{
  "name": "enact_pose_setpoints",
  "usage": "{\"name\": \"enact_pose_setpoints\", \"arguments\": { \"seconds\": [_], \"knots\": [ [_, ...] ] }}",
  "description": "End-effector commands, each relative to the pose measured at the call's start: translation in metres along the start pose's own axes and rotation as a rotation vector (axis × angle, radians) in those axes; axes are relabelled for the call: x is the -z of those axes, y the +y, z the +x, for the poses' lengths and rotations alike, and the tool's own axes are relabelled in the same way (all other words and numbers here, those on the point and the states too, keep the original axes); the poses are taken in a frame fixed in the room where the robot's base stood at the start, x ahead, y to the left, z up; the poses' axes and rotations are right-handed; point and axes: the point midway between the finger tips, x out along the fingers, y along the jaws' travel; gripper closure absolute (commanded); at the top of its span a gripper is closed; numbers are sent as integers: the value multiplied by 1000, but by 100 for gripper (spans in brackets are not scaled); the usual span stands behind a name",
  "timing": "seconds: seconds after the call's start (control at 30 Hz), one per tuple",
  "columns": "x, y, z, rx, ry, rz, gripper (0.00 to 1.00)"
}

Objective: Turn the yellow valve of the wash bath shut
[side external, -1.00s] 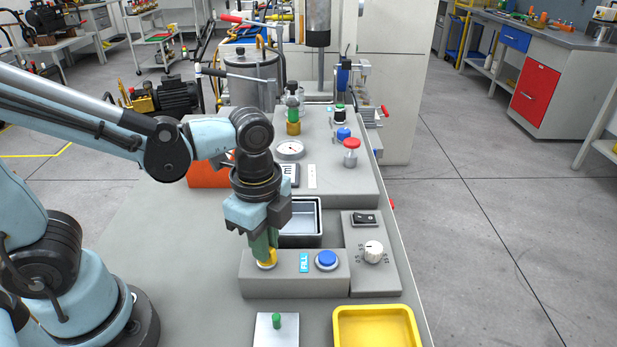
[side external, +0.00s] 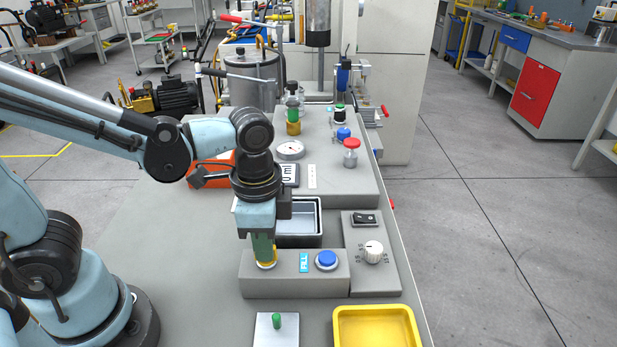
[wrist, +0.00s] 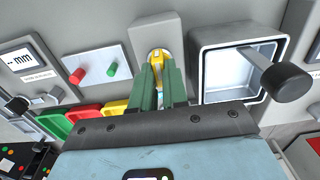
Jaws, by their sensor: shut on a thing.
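The yellow valve (side external: 268,265) sits on the left end of a low grey block (side external: 295,288) in front of the wash bath (side external: 316,242). My gripper (side external: 263,252) points down and its green fingers are shut on the valve's handle. The fingers hide much of it in the side view. In the wrist view the yellow handle (wrist: 158,56) stands between the two fingertips (wrist: 160,72), with a pale round base around it.
A blue button (side external: 326,259) and a FILL label (side external: 303,262) are on the same block. A white dial (side external: 373,251) and black switch (side external: 364,219) are to the right. A yellow tray (side external: 340,313) and a plate with a green peg (side external: 276,322) lie in front. A black-knobbed handle (wrist: 287,82) juts over the bath.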

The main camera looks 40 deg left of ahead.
Motion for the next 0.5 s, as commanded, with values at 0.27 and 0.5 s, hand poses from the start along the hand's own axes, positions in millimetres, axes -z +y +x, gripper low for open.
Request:
{"name": "enact_pose_setpoints", "arguments": {
  "seconds": [0.27, 0.5],
  "knots": [
    [0, 0, -1, -1, -3, -2, 100],
    [0, 0, 0, 0, -2, -1, 62]
  ]
}}
